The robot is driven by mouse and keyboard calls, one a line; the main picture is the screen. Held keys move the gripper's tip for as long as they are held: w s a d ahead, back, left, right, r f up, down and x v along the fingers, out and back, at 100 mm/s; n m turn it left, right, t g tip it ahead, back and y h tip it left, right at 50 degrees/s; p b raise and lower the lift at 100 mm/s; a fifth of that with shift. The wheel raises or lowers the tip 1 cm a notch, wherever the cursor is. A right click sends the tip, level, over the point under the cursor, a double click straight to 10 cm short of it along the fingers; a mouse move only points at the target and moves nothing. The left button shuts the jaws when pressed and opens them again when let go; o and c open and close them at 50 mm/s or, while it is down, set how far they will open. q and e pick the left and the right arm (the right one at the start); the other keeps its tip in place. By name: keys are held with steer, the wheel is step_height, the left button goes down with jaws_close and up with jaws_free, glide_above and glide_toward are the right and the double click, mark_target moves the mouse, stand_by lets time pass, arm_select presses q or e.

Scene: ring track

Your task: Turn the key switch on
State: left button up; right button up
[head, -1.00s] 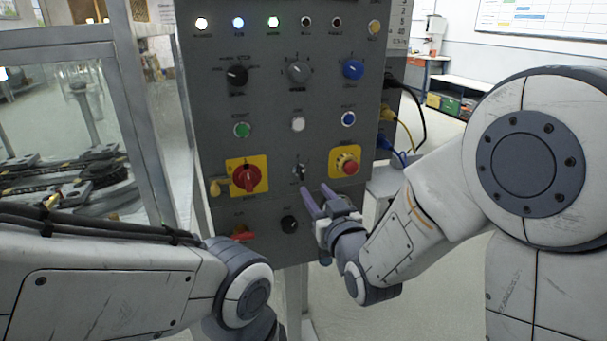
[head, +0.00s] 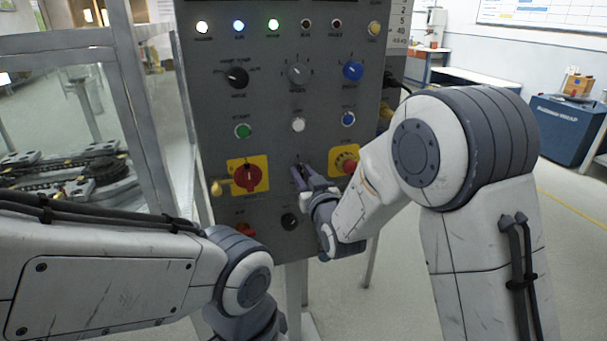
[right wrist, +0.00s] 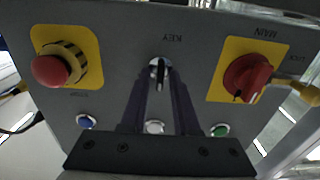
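The key switch (right wrist: 160,72) shows in the right wrist view as a silver round lock with a thin dark key in it, under an upside-down KEY label. The key looks upright in that view. My right gripper (right wrist: 160,84) has its two dark purple fingers pointing at the lock, one on each side of the key, with a gap between them. I see no clear contact with the key. In the head view the right gripper (head: 301,178) is at the panel and its fingers hide most of the switch. My left gripper is out of view; only its arm shows.
The grey control panel (head: 270,101) carries a red main switch (head: 247,178) on yellow at left and a red emergency-stop button (right wrist: 52,70) on yellow close by. A black knob (head: 290,221) sits below. A framed glass enclosure (head: 75,110) stands left.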

jaws_close()
steer(key=m+b, duration=0.4)
steer(key=shift+d+f+m, duration=0.1)
steer(key=shift+f+m, duration=0.1)
steer(key=shift+m, duration=0.1)
steer(key=shift+d+m+b, duration=0.15)
steer(key=shift+m+b, duration=2.3)
steer(key=shift+m, duration=1.25)
steer(key=shift+o, duration=2.2)
jaws_free()
